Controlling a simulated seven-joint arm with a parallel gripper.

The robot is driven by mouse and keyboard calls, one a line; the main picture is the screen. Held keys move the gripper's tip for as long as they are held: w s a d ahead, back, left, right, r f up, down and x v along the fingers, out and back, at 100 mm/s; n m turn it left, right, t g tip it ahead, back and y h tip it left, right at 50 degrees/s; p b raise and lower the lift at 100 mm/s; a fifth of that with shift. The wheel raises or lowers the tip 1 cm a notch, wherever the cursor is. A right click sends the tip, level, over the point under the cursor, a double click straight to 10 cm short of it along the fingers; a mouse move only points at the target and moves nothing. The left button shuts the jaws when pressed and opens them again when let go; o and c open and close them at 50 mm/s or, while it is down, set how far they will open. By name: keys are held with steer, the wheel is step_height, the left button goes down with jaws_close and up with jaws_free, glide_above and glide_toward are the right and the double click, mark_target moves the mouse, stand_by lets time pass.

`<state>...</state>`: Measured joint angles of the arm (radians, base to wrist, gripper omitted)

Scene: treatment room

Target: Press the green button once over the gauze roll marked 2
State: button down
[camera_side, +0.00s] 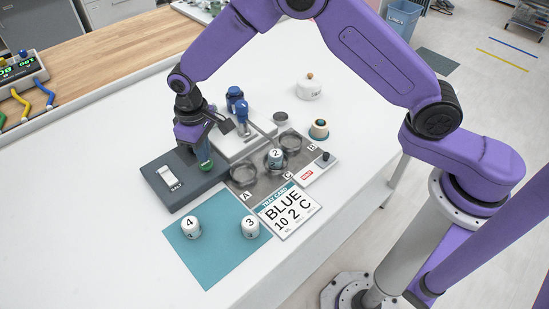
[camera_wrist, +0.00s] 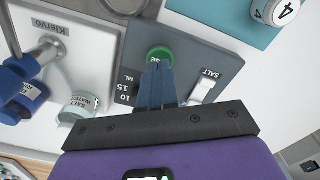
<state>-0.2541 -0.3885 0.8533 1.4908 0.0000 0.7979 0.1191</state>
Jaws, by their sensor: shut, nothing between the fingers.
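A green button (camera_side: 206,166) sits on a dark grey box (camera_side: 168,190) and also shows in the wrist view (camera_wrist: 159,53). My gripper (camera_side: 205,158) points down at it, fingers shut and empty. In the wrist view the fingertips (camera_wrist: 160,66) overlap the button's near edge; I cannot tell whether they touch it. The gauze roll marked 2 (camera_side: 276,158) stands upright at the middle ring of the grey tray, near letter C.
A white SALT switch (camera_side: 168,176) is on the same box. Rolls marked 4 (camera_side: 190,227) and 3 (camera_side: 250,227) stand on a teal mat (camera_side: 205,262). A card (camera_side: 289,210) reads BLUE 10 2 C. A blue bottle (camera_side: 235,98) and white jar (camera_side: 310,88) stand behind.

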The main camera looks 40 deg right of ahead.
steer(key=shift+r, duration=0.1)
step_height(320, 180, up, 6)
steer(key=shift+f, duration=0.1)
stand_by(0.7)
steer(key=s+d+r+n, duration=0.2)
steer(key=s+d+r, duration=0.25)
steer(key=s, duration=0.35)
steer(key=s+d+r+n, duration=0.1)
steer(key=s+d+r, duration=0.3)
steer(key=s+d, duration=0.25)
steer(key=s+d+n, duration=0.3)
steer(key=s+d, duration=1.1)
steer(key=s, duration=0.4)
steer(key=shift+n, duration=0.3)
steer(key=shift+r, duration=0.1)
